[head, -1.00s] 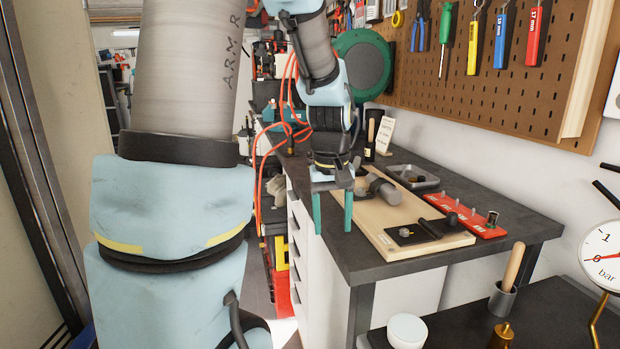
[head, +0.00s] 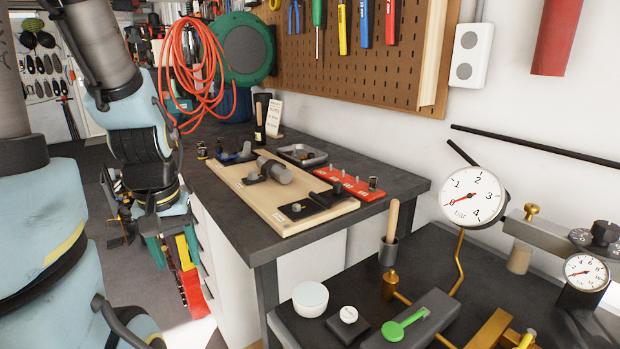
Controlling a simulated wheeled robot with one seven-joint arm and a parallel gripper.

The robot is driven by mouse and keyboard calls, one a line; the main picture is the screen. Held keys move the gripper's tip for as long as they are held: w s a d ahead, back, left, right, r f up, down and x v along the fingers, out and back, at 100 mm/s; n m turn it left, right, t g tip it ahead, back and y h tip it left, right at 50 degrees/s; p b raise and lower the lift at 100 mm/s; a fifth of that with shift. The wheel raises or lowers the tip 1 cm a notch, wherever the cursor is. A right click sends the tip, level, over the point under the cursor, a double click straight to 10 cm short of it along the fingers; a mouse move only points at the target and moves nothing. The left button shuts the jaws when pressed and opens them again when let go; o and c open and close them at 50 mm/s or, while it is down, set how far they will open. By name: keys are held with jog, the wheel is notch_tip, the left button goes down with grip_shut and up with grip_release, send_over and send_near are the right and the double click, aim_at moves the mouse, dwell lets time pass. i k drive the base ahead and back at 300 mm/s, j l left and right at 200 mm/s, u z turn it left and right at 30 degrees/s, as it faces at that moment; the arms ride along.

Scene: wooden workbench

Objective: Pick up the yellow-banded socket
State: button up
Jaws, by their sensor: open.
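A small dark cylinder with a yellow band (head: 202,149) stands on the bench top near its left edge, behind the wooden board; it looks like the yellow-banded socket, but it is small in the picture. A red rail (head: 340,178) holds several small posts, with a dark-and-metal socket (head: 373,184) at its right end.
The wooden board (head: 285,219) carries a grey cylinder (head: 274,170) and a dark clamp plate. A metal tray (head: 303,155) and a dark bottle (head: 260,134) stand behind. Orange hose (head: 197,75) hangs near my arm. A nearer bench holds a pressure gauge (head: 472,196).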

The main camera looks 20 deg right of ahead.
aim_at(203, 154)
jog(key=z, duration=1.05)
jog(key=i+j, duration=0.1)
jog(key=j, duration=1.25)
jog(key=i+j, duration=0.15)
jog(key=j, duration=0.55)
